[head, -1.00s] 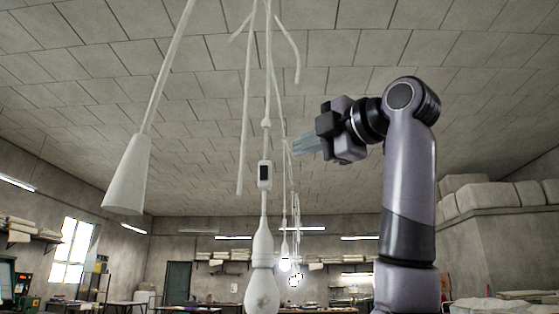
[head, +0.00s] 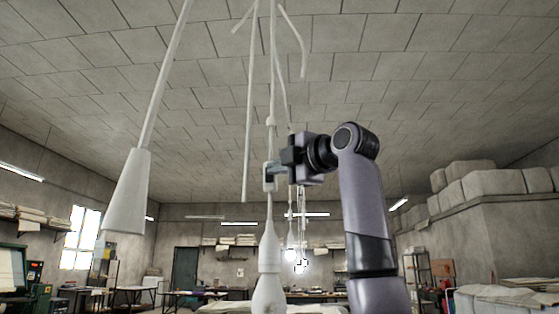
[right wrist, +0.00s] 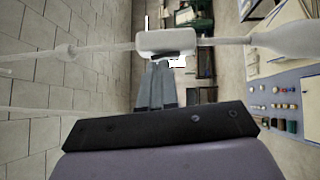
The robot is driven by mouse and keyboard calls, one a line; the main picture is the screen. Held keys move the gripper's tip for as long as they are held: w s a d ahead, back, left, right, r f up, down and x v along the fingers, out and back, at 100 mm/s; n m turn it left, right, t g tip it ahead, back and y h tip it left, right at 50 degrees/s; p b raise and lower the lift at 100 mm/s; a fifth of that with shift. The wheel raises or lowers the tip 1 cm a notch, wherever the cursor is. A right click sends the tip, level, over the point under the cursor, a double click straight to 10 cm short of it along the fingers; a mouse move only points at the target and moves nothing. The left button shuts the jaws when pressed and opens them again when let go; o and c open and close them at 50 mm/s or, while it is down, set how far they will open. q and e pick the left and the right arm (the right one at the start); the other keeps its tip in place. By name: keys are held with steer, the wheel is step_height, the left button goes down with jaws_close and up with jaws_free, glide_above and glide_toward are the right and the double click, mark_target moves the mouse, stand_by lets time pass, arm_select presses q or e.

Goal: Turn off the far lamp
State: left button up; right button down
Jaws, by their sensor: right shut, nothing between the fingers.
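A white cord hangs from the ceiling with an inline switch box (head: 269,184) and an unlit bulb (head: 268,292) below it. My right gripper (head: 272,171) is shut and empty, its fingertips at the switch box and partly covering it. In the right wrist view the white switch box (right wrist: 160,41) lies just ahead of the closed fingertips (right wrist: 158,66). The tips are at its dark rocker; I cannot tell whether it is pressed. Lit bulbs (head: 291,254) hang farther back. The left gripper is out of view.
A white cone-shaped shade (head: 128,192) hangs from a rod at the left. Loose white cords (head: 249,110) dangle around the switch cord. Wrapped bales (head: 480,178) are stacked on the right, and tables (head: 180,296) stand far below.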

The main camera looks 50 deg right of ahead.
stand_by(0.3)
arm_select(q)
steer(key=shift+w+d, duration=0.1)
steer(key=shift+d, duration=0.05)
arm_select(e)
steer(key=shift+w+d+r, duration=0.15)
steer(key=shift+d+r, duration=0.25)
steer(key=shift+a, duration=0.15)
